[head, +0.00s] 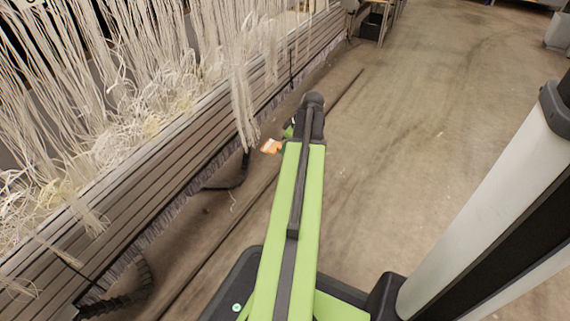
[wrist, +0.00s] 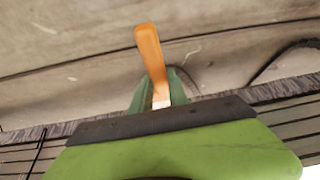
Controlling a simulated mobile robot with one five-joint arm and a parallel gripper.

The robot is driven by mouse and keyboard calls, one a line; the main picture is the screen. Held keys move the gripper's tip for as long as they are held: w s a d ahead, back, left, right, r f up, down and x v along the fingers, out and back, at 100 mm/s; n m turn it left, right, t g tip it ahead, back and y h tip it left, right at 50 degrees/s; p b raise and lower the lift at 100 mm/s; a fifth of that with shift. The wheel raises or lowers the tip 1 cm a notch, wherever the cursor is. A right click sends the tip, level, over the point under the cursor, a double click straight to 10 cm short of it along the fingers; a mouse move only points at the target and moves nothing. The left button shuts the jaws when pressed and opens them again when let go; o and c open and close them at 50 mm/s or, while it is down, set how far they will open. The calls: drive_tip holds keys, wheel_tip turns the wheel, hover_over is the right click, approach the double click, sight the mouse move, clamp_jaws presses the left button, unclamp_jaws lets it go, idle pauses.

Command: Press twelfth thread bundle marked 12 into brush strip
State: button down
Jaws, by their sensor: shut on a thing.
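My gripper (wrist: 161,88) has green jaws, shut on an orange piece (wrist: 149,52) with a pale lower part. In the head view, the orange piece (head: 270,146) shows just left of my gripper (head: 288,131), whose jaws are mostly hidden by my arm. A pale thread bundle (head: 243,108) hangs over the slatted panel, its lower end close to the orange piece; I cannot tell whether they are joined. A bristly fringe, seemingly the brush strip (head: 170,211), runs along the panel's lower edge. It also shows in the wrist view (wrist: 50,131). No number 12 is legible.
The grey slatted panel (head: 150,170) runs diagonally along the left, with many tangled pale threads (head: 130,75) above it. A black hose (head: 236,178) lies beneath its edge.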

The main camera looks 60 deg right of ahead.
sight(269, 145)
drive_tip(key=shift+r, duration=0.15)
drive_tip(key=shift+w, duration=3.8)
drive_tip(key=shift+w, duration=2.55)
drive_tip(key=shift+s, duration=5.1)
